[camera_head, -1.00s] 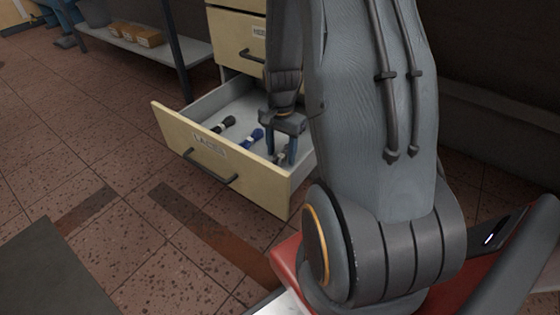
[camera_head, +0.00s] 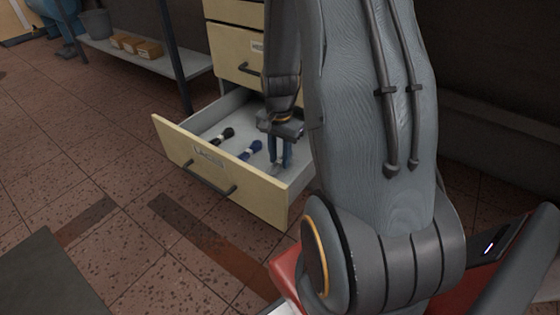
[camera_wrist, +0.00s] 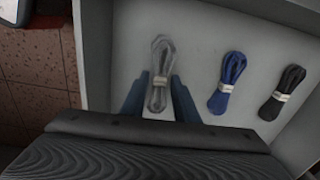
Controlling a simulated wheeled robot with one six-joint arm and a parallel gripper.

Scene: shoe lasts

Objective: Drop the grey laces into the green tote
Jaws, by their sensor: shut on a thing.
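The grey laces (camera_wrist: 160,70) are a light bundle with a pale band, in the open drawer (camera_head: 225,180). My gripper (camera_wrist: 158,90) is shut on the grey laces, with one blue finger on each side of the bundle. In the head view my gripper (camera_head: 280,152) is over the right part of the drawer, and the laces there are mostly hidden behind the fingers. I cannot tell how far the bundle is off the drawer floor. No green tote is in either view.
Blue laces (camera_wrist: 228,84) and black laces (camera_wrist: 282,92) lie in the same drawer. The drawer's walls stand close around my gripper, below closed drawers (camera_head: 238,58). A shelf (camera_head: 150,60) with small boxes stands at the back left. The tiled floor (camera_head: 90,150) in front is clear.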

